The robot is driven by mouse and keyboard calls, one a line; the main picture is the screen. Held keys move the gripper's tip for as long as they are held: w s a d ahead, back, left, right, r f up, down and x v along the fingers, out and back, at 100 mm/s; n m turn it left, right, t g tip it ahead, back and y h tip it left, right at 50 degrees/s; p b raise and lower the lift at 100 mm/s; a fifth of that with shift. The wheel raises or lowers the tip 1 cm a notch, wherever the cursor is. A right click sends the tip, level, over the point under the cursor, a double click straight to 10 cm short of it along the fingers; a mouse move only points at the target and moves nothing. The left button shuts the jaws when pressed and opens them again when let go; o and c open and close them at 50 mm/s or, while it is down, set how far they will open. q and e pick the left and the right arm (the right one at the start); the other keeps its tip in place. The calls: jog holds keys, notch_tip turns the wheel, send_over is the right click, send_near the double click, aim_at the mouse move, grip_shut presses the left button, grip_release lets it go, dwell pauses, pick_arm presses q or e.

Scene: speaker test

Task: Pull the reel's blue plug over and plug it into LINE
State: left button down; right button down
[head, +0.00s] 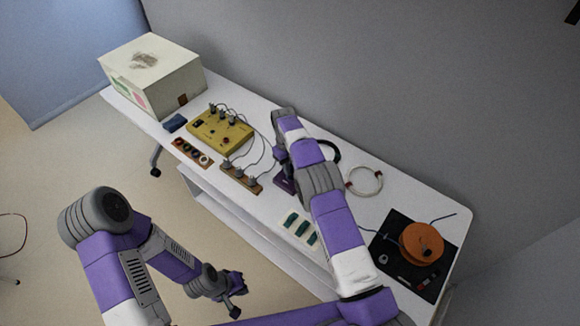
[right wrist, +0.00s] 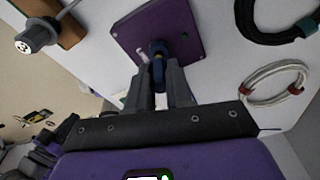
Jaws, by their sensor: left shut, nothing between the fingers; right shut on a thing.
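In the right wrist view my right gripper (right wrist: 158,75) is shut on the blue plug (right wrist: 157,47). The plug is over a purple plate (right wrist: 187,25); I cannot tell whether it is seated in it. No LINE label is readable. In the head view my right arm hides most of the purple plate (head: 284,185) and the plug. The orange reel (head: 420,243) stands on a black mat (head: 388,251) at the table's right end, with a blue cable showing beside it. My left gripper (head: 236,308) is shut and empty, low in front of the table.
A yellow box (head: 205,135) with several grey plugs and cables, a wooden plug strip (head: 232,174) and a ring strip (head: 186,149) lie left of my right arm. A white cable coil (head: 378,180) and a black coil (head: 335,152) lie right. A large pale box (head: 165,85) fills the far left.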

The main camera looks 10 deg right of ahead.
jog(key=shift+f+b, duration=0.6)
jog(key=shift+f, duration=0.25)
jog(key=c, duration=1)
grip_release()
jog(key=shift+o, duration=0.2)
jog(key=shift+r, duration=0.1)
jog(key=shift+r, duration=0.15)
jog(key=shift+r+p, duration=2.15)
jog(key=shift+r, duration=1.45)
